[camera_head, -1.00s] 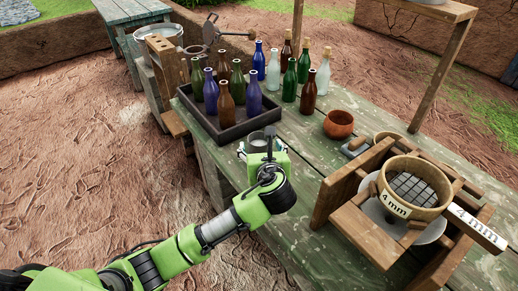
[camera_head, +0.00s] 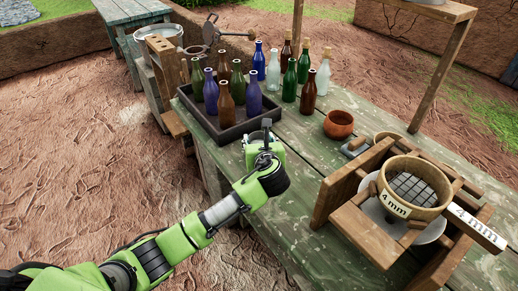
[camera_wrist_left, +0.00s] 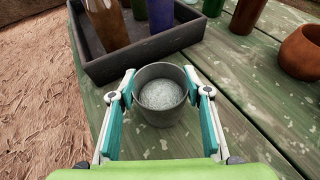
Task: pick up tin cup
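The tin cup (camera_wrist_left: 162,95) is a small grey metal cup. In the left wrist view it stands upright on the green weathered table (camera_wrist_left: 245,85), just in front of the dark bottle tray. My left gripper (camera_wrist_left: 158,72) is open, with one finger on each side of the cup, its fingertips close to the rim. I cannot tell whether either finger touches it. In the head view my left gripper (camera_head: 264,140) is at the table's left edge and largely hides the cup. My right gripper is not in view.
The dark tray (camera_head: 232,132) of several glass bottles is right behind the gripper, with loose bottles beyond it. An orange clay pot (camera_head: 338,124) stands to the right. A wooden stand with a 4 mm sieve (camera_head: 414,186) is at front right.

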